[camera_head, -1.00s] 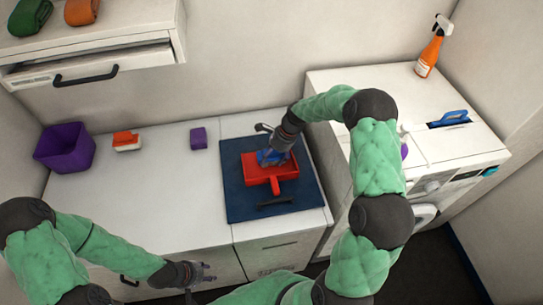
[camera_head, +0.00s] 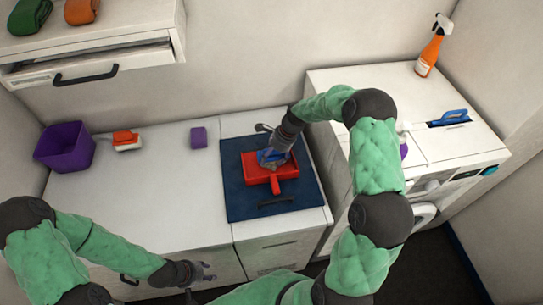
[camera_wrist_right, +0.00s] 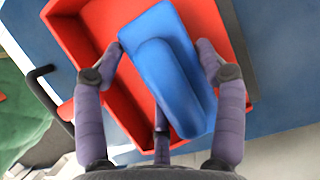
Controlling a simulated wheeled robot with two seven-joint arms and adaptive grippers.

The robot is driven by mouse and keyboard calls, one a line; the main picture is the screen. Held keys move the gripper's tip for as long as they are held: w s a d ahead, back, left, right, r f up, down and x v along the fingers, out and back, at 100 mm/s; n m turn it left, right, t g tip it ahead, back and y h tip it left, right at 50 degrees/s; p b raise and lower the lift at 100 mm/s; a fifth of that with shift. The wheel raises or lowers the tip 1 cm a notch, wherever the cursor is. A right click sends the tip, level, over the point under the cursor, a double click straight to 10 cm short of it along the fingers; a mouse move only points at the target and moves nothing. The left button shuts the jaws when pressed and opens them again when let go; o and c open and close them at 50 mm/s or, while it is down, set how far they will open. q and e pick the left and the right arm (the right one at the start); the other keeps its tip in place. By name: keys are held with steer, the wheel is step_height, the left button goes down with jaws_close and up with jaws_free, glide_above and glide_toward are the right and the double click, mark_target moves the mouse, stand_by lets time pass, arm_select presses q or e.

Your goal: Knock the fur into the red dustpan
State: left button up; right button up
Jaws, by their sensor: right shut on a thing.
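The red dustpan (camera_head: 289,172) lies on a dark blue mat on the counter, its handle toward the front. My right gripper (camera_head: 272,157) is over the pan, shut on a blue brush (camera_wrist_right: 165,65). The brush's smooth blue back fills the middle of the right wrist view, between my fingers, with the red pan (camera_wrist_right: 85,25) below it. A small greyish patch shows at the brush in the head view; I cannot tell whether it is fur on the brush or in the pan. My left gripper (camera_head: 208,273) is empty and open in front of the counter, low at the left.
A purple bin (camera_head: 65,150), an orange-and-white brush (camera_head: 127,141) and a purple block (camera_head: 198,137) stand on the counter left. A spray bottle (camera_head: 431,50) and a blue-handled item (camera_head: 450,118) are on the right-hand unit.

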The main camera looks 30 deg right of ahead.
stand_by(0.6)
steer(key=shift+r+p, duration=0.65)
steer(key=shift+r, duration=0.1)
steer(key=shift+f+b, duration=0.4)
steer(key=shift+f, duration=0.35)
stand_by(0.6)
stand_by(1.0)
steer(key=shift+r+p, duration=2.55)
steer(key=shift+r, duration=0.45)
steer(key=shift+f, duration=0.1)
